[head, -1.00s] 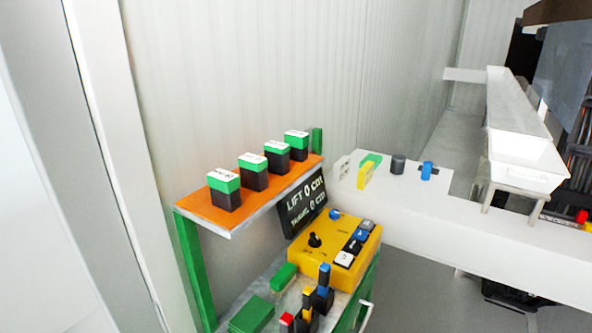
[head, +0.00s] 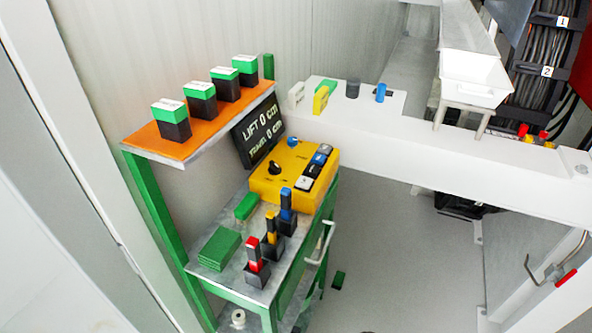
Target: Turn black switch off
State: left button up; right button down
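A yellow control box (head: 284,174) stands on the grey top of a green workbench in the head view. A black rotary switch (head: 273,167) sits on the left part of its upper face, and I cannot tell its setting. A blue button (head: 293,142) is behind the switch. A row of black, blue and white buttons (head: 314,167) runs along the right side of the box. Neither of my grippers is in view.
A display (head: 258,133) reads LIFT 0 cm and TRAVEL 0 cm. An orange shelf (head: 140,142) holds several green-and-black blocks. Red, yellow and blue-handled tools (head: 268,240) stand before the box. A white beam (head: 400,150) crosses behind; the floor (head: 390,270) at right is mostly clear.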

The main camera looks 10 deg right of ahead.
aim_at(274, 169)
jog(key=k+l, duration=0.7)
jog(key=k, duration=0.15)
jog(key=l+u, duration=0.05)
